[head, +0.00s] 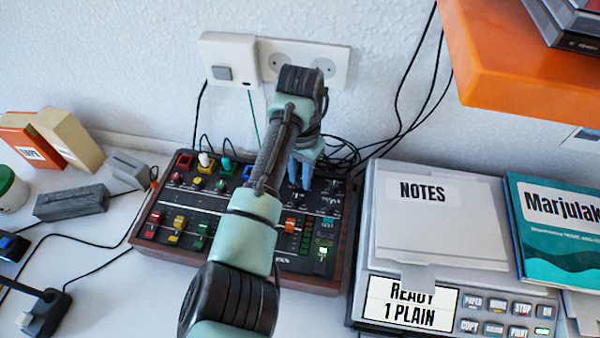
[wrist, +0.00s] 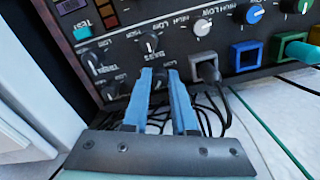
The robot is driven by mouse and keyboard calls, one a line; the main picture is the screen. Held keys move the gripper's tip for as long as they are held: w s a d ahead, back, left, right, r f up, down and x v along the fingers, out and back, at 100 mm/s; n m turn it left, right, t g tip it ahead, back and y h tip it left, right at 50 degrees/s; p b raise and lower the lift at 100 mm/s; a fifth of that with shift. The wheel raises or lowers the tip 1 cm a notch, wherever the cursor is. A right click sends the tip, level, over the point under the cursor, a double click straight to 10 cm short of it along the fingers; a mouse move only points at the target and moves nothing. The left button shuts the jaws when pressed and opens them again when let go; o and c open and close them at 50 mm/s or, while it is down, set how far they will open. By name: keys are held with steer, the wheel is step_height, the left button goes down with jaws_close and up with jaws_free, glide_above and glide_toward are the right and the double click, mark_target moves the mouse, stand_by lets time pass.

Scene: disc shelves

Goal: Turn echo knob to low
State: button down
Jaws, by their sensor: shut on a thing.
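The mixer panel (head: 265,262) is a black board in a dark red-brown frame, with knobs, sliders and coloured sockets. My gripper (head: 301,172) reaches down on its upper right part. In the wrist view, its two blue fingers (wrist: 160,72) are close together at the panel's socket-side edge, shut on a small black knob that they mostly hide. Other black knobs stand beside it: one by the left finger (wrist: 112,91), one farther left (wrist: 93,57) and one just beyond the fingertips (wrist: 150,45). I cannot read an echo label or the held knob's pointer.
A grey plugged socket (wrist: 207,67) is right of the fingers, with black cables (wrist: 215,110) beneath. A white knob (wrist: 202,27) and a blue knob (wrist: 254,14) are near. A grey printer (head: 440,215) stands close right; an orange shelf (head: 530,60) overhangs the upper right.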

steer(key=shift+r+p, duration=0.15)
steer(key=shift+p, duration=0.2)
steer(key=shift+d+r+n+p, duration=0.1)
steer(key=shift+r+n+p, duration=0.05)
steer(key=shift+n+p, duration=1)
steer(key=n+p, duration=0.3)
steer(key=shift+n, duration=0.25)
steer(key=n+p, duration=0.2)
steer(key=n, duration=0.2)
steer(key=shift+w+f+n+p, duration=0.15)
steer(key=shift+n+p, duration=0.3)
steer(key=shift+n, duration=1.75)
steer(key=c, duration=0.7)
jaws_free()
